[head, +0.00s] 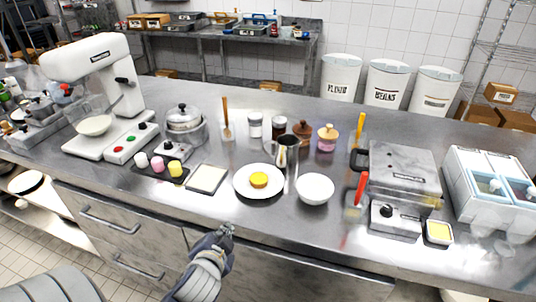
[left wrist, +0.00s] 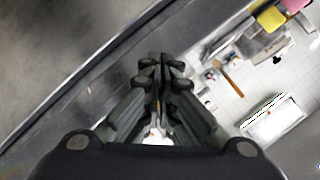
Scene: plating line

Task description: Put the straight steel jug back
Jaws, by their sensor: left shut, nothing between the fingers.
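The straight steel jug (head: 286,151) stands upright on the steel counter, just behind and right of a white plate (head: 241,187) that holds a yellow round item (head: 259,180). My left gripper (head: 226,229) is in front of the counter's front edge, below the plate in the picture and apart from the jug. It is shut and empty; its closed fingers also show in the left wrist view (left wrist: 162,62). The jug cannot be made out in the left wrist view. My right gripper is not in view.
A white bowl (head: 315,190) stands right of the plate. Jars (head: 255,126) and a pink pot (head: 327,138) stand behind the jug. A grill press (head: 402,166) is to the right, a white mixer (head: 92,75) to the left. A pale square board (head: 207,179) lies left of the plate.

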